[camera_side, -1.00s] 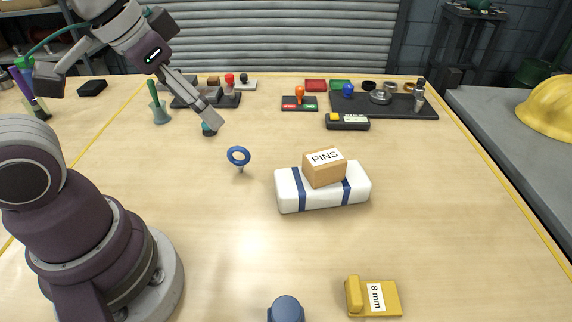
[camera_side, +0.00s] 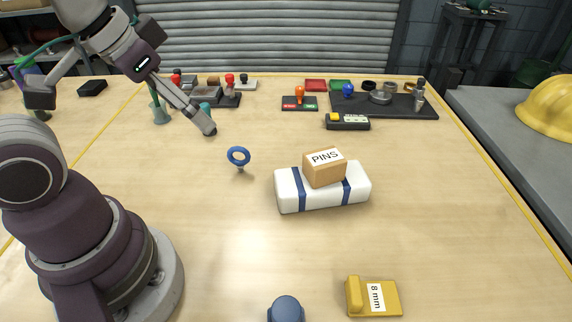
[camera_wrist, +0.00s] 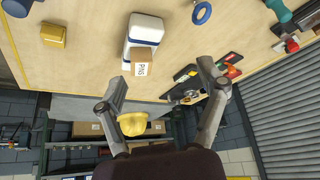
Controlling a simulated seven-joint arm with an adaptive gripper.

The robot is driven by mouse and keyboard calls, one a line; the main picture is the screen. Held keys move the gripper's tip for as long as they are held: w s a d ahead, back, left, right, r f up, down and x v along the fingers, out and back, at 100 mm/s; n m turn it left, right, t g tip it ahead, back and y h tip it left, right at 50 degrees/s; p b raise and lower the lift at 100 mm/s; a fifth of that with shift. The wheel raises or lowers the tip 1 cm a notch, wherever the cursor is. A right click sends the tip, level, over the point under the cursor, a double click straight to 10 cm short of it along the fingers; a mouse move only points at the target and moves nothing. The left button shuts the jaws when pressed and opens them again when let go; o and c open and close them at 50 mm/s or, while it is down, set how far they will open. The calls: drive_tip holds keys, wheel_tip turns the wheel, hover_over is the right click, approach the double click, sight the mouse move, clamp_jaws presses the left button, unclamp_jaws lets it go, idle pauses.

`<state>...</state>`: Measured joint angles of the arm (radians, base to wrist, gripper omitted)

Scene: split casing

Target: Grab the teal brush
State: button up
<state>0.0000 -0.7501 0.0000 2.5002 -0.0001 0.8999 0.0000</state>
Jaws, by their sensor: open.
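A teal upright piece (camera_side: 205,106), which looks like the brush, stands in the back left of the table in the side view. My gripper's finger (camera_side: 207,127) passes in front of it and hides its lower part; I cannot tell whether they touch. In the wrist view, a teal handle (camera_wrist: 279,10) shows at the upper right corner, cut by the frame edge. My gripper (camera_wrist: 165,85) is open and empty there, its two fingers spread wide, with the teal handle well outside them.
A pale green flared object (camera_side: 160,110) stands left of the finger. A blue ring (camera_side: 238,156) stands in front. A white block (camera_side: 285,190) carries a PINS box (camera_side: 324,168). Dark trays (camera_side: 400,104) with small parts line the back.

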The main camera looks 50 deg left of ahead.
drive_tip(key=c, duration=0.3)
drive_tip(key=shift+c, duration=0.2)
drive_tip(key=n+g+y, duration=0.3)
drive_tip(key=n+y, duration=0.3)
drive_tip(key=n, duration=0.7)
approach(205, 110)
drive_tip(key=f, duration=0.2)
drive_tip(key=shift+n, duration=0.3)
drive_tip(key=x, duration=0.6)
drive_tip(key=shift+w+a+r, duration=0.2)
drive_tip(key=shift+w+a, duration=0.05)
drive_tip(key=shift+a, duration=0.2)
drive_tip(key=shift+x, duration=3)
